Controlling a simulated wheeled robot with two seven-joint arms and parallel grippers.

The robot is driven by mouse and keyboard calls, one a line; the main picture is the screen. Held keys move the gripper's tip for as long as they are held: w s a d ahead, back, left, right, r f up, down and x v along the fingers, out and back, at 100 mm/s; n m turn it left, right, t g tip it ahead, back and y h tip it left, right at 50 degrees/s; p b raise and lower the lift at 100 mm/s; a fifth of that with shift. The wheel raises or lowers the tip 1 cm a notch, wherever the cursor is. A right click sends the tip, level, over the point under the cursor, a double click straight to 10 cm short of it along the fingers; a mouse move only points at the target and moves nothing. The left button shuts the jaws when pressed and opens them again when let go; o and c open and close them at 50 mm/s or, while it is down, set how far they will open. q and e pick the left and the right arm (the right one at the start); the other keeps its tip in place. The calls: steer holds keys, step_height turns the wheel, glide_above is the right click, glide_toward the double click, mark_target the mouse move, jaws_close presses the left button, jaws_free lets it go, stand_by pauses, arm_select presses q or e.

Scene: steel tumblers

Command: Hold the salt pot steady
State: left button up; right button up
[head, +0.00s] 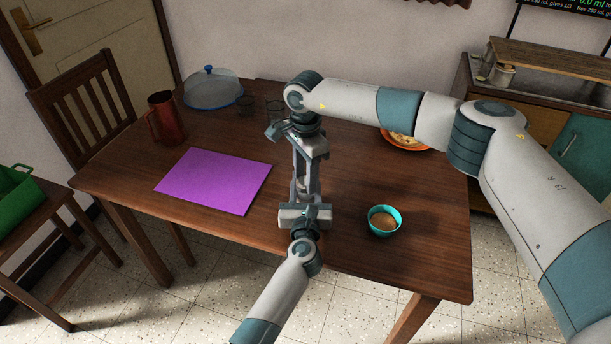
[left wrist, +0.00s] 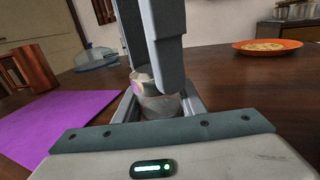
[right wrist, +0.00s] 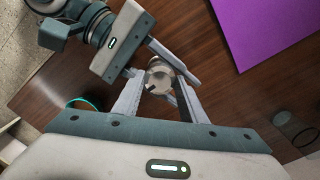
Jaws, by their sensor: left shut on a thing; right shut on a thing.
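The small steel salt pot (left wrist: 158,103) stands upright near the middle of the wooden table, with a shiny upper part. In the right wrist view (right wrist: 159,78) I see it from above. My left gripper (head: 305,191) reaches in low from the front, its fingers on either side of the pot's lower body and shut on it. My right gripper (head: 309,172) points down from above, its fingers shut at the pot's upper part. The fingers hide much of the pot in the head view, so I cannot tell whether its top is loose.
A purple mat (head: 215,181) lies left of the grippers. A teal bowl (head: 384,220) with brown contents stands to the right. An orange plate (head: 405,145) is partly behind my right arm. A red jug (head: 165,117), glass dome (head: 212,90) and dark glasses (head: 275,109) stand at the back.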

mark_target(305, 180)
stand_by(0.3)
arm_select(q)
steer(key=shift+f, duration=0.1)
arm_select(e)
steer(key=o, duration=1.1)
step_height(305, 180, up, 12)
arm_select(q)
steer(key=o, duration=1.2)
steer(key=shift+o, duration=0.2)
steer(key=s, duration=1.2)
